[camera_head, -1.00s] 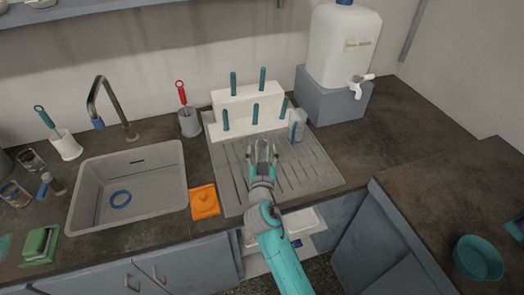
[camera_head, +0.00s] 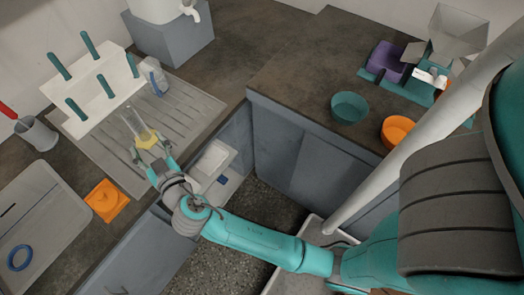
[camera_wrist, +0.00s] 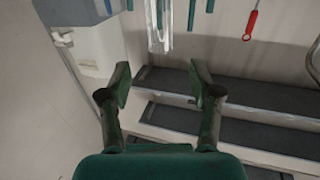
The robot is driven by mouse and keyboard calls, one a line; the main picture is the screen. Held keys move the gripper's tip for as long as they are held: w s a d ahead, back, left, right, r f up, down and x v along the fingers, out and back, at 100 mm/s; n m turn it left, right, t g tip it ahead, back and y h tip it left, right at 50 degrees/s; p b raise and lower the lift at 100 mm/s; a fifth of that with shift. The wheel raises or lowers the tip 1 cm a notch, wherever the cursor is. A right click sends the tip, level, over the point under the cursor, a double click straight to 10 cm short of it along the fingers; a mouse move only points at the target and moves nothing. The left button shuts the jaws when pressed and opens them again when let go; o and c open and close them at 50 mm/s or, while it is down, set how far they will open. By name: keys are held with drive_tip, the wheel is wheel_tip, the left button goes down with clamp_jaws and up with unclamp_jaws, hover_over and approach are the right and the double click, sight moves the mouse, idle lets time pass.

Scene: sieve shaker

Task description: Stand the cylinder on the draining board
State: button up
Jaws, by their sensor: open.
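A clear cylinder (camera_head: 135,121) with a yellow foot (camera_head: 148,139) appears on the ribbed draining board (camera_head: 193,115), near its front edge. It leans in the picture much as the rack's pegs do, so it looks upright. My gripper (camera_head: 150,156) is open at the near side of the foot; whether it touches the foot is unclear. In the wrist view, which looks upside down, the fingers of my gripper (camera_wrist: 162,88) are apart with nothing between them. A clear glass shape (camera_wrist: 160,28), probably the cylinder, shows beyond them.
An orange cloth (camera_head: 106,201) and the sink (camera_head: 45,230) lie to the left. A teal bowl (camera_head: 349,107) and orange bowl (camera_head: 397,130) stand on the right counter.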

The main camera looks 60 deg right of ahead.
drive_tip(key=s+d+f+n+g+y, duration=0.1)
drive_tip(key=s+f+n+y, duration=0.1)
drive_tip(key=s+f, duration=0.6)
drive_tip(key=s+d+f+n+g+y, duration=0.1)
drive_tip(key=s+f+n+y, duration=0.15)
drive_tip(key=s, duration=0.85)
drive_tip(key=d+r+v, duration=0.1)
drive_tip(key=d+v, duration=0.2)
drive_tip(key=v, duration=2.1)
drive_tip(key=shift+r+m+y, duration=0.15)
drive_tip(key=shift+m+y, duration=0.2)
drive_tip(key=shift+m, duration=0.1)
drive_tip(key=shift+w, duration=0.15)
